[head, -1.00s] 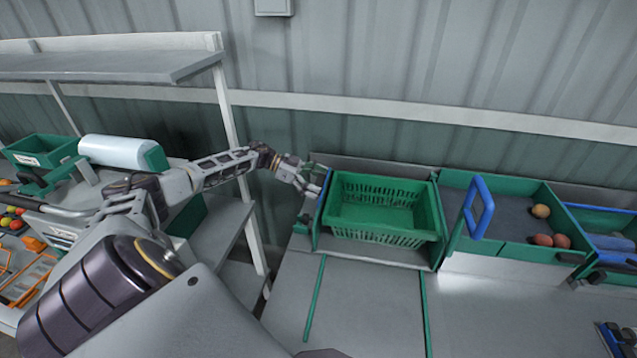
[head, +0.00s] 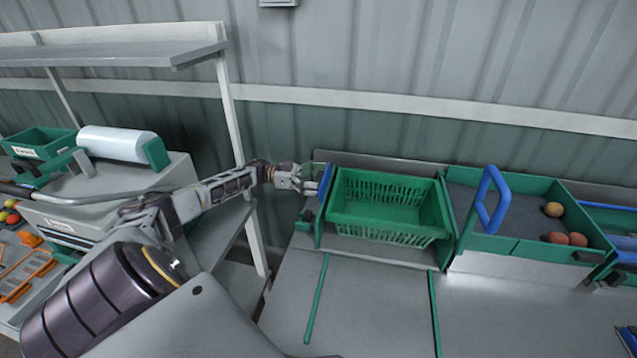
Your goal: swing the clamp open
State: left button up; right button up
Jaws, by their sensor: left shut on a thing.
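A blue clamp bar (head: 326,181) stands upright at the left side of the green basket (head: 390,234). My left gripper (head: 316,187) comes in from the left and is shut on the blue clamp bar. The fingers are small in the picture and partly merge with the bar, so the exact grip is hard to see. The basket is empty and sits in a bay between green side panels. My right gripper is not in view.
A tray (head: 520,247) with several round fruits and an upright blue handle (head: 487,200) lies right of the basket. A white rack (head: 236,130) stands behind my left arm. The grey bench (head: 375,300) in front is mostly clear.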

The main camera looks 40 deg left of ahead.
pick_arm(q)
jog(key=o, duration=0.8)
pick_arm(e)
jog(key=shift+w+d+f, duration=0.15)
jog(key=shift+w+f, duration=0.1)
pick_arm(q)
jog(key=shift+s+a, duration=0.1)
jog(key=shift+a, duration=0.15)
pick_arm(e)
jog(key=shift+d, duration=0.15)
pick_arm(q)
jog(key=shift+f+v, duration=0.15)
jog(key=shift+v, duration=2.75)
jog(key=shift+f+v, duration=0.15)
jog(key=shift+v, duration=2.75)
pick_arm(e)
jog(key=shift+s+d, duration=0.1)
pick_arm(q)
jog(key=shift+r, duration=0.15)
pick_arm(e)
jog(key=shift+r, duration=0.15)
